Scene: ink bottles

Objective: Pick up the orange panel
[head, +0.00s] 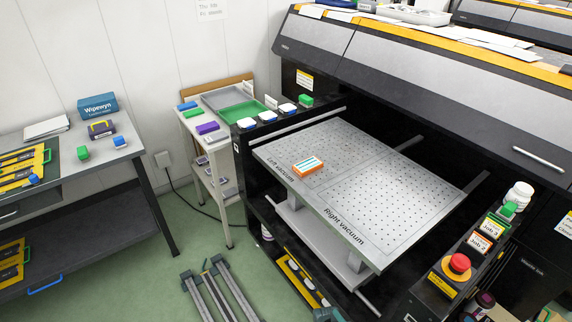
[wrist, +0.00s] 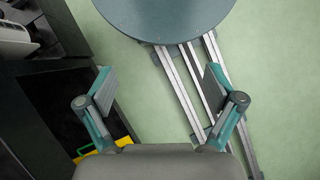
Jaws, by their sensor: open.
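The orange panel (head: 308,166) lies flat on the perforated print bed (head: 390,185) in the head view, on the "Left vacuum" side. It is small, with orange edges and a white top with teal stripes. My gripper (wrist: 159,82) shows in the wrist view with its two fingers spread wide and nothing between them. It is over the green floor, and the panel is not in the wrist view. I cannot make out the gripper clearly in the head view.
The large printer (head: 400,60) overhangs the back of the bed. A control box with a red button (head: 459,263) stands at the right. A side table holds a green tray (head: 243,112) and small blocks. A workbench (head: 75,160) stands at the left. The bed around the panel is clear.

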